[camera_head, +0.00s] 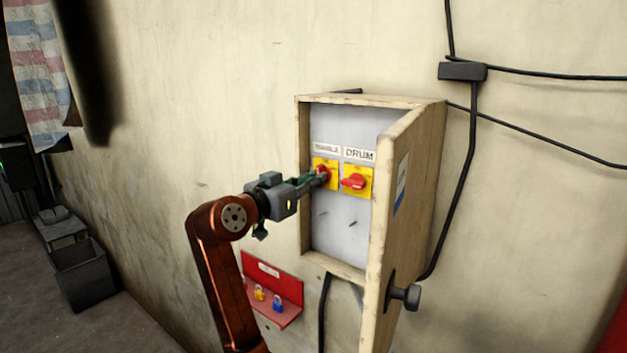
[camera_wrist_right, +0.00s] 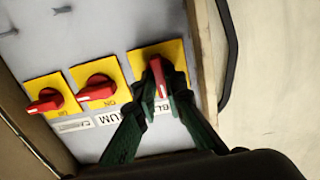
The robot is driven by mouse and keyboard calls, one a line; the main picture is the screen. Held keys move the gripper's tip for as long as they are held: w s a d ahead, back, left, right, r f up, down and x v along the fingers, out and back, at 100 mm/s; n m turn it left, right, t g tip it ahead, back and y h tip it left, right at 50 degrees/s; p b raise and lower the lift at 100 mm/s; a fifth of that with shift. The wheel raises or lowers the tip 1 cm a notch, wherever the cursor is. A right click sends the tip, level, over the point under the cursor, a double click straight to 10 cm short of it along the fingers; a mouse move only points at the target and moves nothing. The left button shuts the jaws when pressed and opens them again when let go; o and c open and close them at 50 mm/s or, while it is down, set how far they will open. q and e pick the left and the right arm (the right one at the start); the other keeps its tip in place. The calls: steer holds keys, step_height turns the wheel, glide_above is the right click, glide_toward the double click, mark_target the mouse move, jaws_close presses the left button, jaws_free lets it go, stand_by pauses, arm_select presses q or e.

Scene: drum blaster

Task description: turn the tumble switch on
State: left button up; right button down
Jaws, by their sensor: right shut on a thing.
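The tumble switch is a red knob (camera_wrist_right: 160,76) on a yellow plate (camera_wrist_right: 172,53), under the left label in the head view. My right gripper (camera_head: 322,175) reaches it from the left in that view. In the right wrist view my right gripper (camera_wrist_right: 163,98) has its two dark green fingers on either side of the red knob, shut on it. There the knob's handle runs roughly up and down the picture, while the handles of the neighbouring knobs lie more crosswise. The gripper partly covers the tumble switch in the head view. My left gripper is not in view.
The drum switch (camera_head: 354,182) is close beside it; a third red knob (camera_wrist_right: 45,100) shows in the wrist view. The wooden box (camera_head: 303,215) has side walls around the panel. Black cables run along the wall.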

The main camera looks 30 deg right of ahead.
steer(key=c, duration=2)
jaws_free()
steer(key=shift+r, duration=0.1)
steer(key=v, duration=1.2)
